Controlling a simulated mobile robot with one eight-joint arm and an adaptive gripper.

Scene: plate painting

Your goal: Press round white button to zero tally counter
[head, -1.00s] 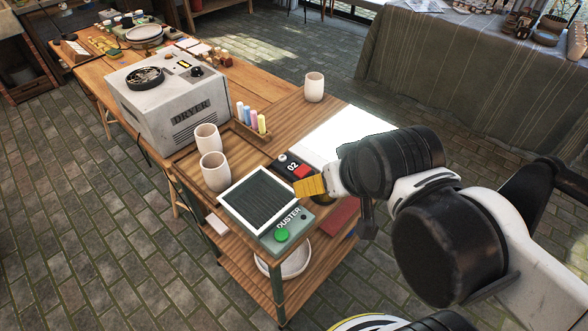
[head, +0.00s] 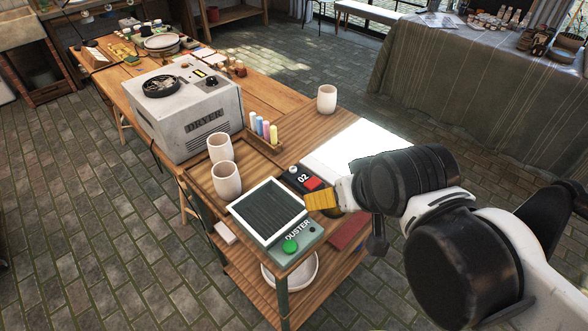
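The tally counter (head: 291,184) is a small black box on the wooden table, just behind the duster. It shows "02" in white and has a square red button (head: 312,183) at its right front. A small round white button (head: 293,170) is at its back left corner. My gripper (head: 321,200) has yellow fingertips and comes in from the right. In the picture its tips are just in front of and right of the red button, apart from the white button. I cannot tell whether the tips touch the counter or whether the fingers are parted.
The duster (head: 309,240), with a green button, stands at the table's front corner. Two cups (head: 226,180) and a chalk holder (head: 262,143) are left of the counter. A grey dryer (head: 185,110) stands behind them. A white sheet (head: 350,145) lies right, with another cup (head: 326,99) beyond.

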